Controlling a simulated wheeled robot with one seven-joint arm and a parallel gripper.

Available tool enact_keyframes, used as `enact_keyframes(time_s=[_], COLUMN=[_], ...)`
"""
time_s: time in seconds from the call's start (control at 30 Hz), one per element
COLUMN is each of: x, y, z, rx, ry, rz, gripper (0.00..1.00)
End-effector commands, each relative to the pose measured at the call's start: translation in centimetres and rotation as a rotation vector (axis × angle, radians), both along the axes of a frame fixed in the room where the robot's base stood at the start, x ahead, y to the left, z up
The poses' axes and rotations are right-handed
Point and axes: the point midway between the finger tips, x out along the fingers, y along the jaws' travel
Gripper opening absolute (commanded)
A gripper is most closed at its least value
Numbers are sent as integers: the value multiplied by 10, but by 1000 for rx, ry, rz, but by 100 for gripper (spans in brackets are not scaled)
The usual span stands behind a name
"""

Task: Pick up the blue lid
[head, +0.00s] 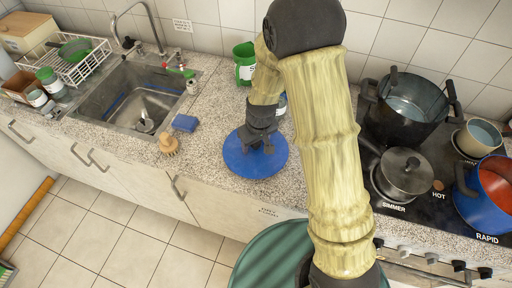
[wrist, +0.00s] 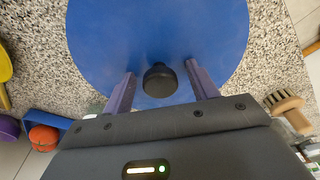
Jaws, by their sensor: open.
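The blue lid (head: 240,164) is a flat round disc lying on the speckled counter, between the sink and the stove. In the wrist view the lid (wrist: 160,35) fills the upper middle, with a black knob (wrist: 160,80) standing on it. My gripper (head: 262,145) is over the lid in the head view and hides its knob there. In the wrist view my gripper (wrist: 160,86) is open, with one purple finger on each side of the knob. Gaps show between the knob and both fingers.
A blue sponge (head: 185,123) and a wooden brush (head: 168,142) lie left of the lid by the sink (head: 135,97). A green cup (head: 244,65) stands behind. Pots, including a large dark one (head: 405,103), crowd the stove at right.

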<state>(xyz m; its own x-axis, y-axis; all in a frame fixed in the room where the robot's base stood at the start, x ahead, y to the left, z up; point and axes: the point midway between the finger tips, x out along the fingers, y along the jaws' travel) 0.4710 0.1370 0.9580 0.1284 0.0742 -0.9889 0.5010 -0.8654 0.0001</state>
Motion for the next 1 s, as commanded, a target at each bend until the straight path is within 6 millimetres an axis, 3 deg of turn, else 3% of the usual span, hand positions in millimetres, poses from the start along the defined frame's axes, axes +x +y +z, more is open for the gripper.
enact_keyframes(time_s=[0.43, 0.7, 1.0], x=[0, 0, 1], y=[0, 0, 0], z=[0, 0, 3], rx=[1, 0, 1], ry=[-1, 0, -2], rz=[0, 0, 0], gripper=[59, 6, 6])
